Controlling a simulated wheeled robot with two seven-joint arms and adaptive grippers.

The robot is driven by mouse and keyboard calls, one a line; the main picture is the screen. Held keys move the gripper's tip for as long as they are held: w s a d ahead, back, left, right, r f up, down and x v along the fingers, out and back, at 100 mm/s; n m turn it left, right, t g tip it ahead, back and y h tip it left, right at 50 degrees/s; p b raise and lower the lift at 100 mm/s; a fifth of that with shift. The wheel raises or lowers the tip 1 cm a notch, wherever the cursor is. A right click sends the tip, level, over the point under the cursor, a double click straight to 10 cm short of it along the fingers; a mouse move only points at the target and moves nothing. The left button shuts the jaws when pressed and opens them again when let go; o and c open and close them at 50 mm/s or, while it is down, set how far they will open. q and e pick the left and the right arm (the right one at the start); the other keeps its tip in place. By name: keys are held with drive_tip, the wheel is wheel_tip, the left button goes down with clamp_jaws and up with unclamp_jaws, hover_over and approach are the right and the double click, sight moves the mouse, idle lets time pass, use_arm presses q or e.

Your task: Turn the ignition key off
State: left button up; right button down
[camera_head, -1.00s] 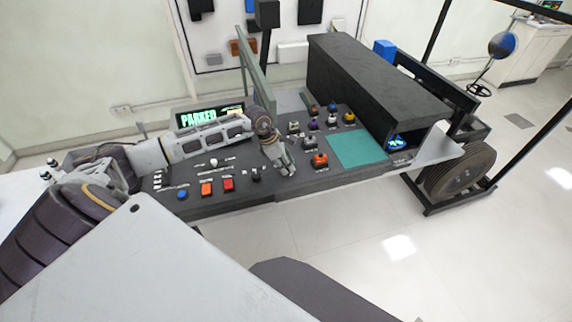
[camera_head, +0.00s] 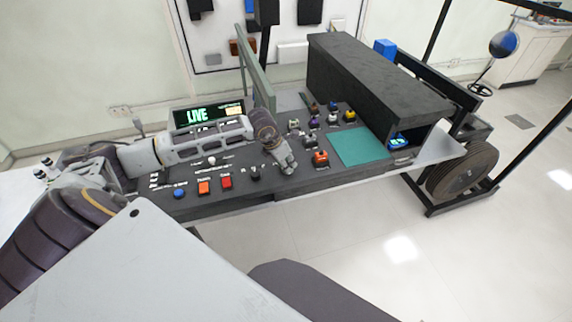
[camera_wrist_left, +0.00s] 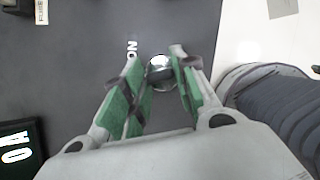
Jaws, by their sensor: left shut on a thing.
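The control panel (camera_head: 215,205) is dark and carries several switches and buttons. My left gripper (camera_head: 285,168) reaches down to its front middle. In the left wrist view, the green-padded fingers of my left gripper (camera_wrist_left: 165,72) are closed around a round, shiny metal part, which looks like the ignition key (camera_wrist_left: 160,72). The printed word ON is beside it. In the head view the gripper hides the key. The display (camera_head: 197,115) behind my left arm reads LIVE in green. My right gripper is not in view.
A blue button (camera_head: 179,193), an orange button (camera_head: 203,188), a red button (camera_head: 226,182) and a black knob (camera_head: 255,173) lie left of the gripper. An orange-topped switch (camera_head: 321,157) and a teal mat (camera_head: 364,147) lie right. A long black box (camera_head: 370,80) stands behind.

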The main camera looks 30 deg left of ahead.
use_arm(q)
drive_tip(key=shift+n+y+b, duration=0.3)
drive_tip(key=shift+n+b, duration=0.25)
drive_tip(key=shift+n, duration=0.25)
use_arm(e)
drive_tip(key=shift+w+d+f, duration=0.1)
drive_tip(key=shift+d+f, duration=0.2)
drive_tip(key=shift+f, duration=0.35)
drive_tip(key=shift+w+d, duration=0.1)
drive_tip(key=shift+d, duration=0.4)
use_arm(q)
drive_tip(key=o, duration=1)
drive_tip(key=shift+v, duration=1.05)
drive_tip(key=v, duration=1)
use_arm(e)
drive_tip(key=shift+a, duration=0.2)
use_arm(q)
drive_tip(key=shift+s+d+f, duration=0.1)
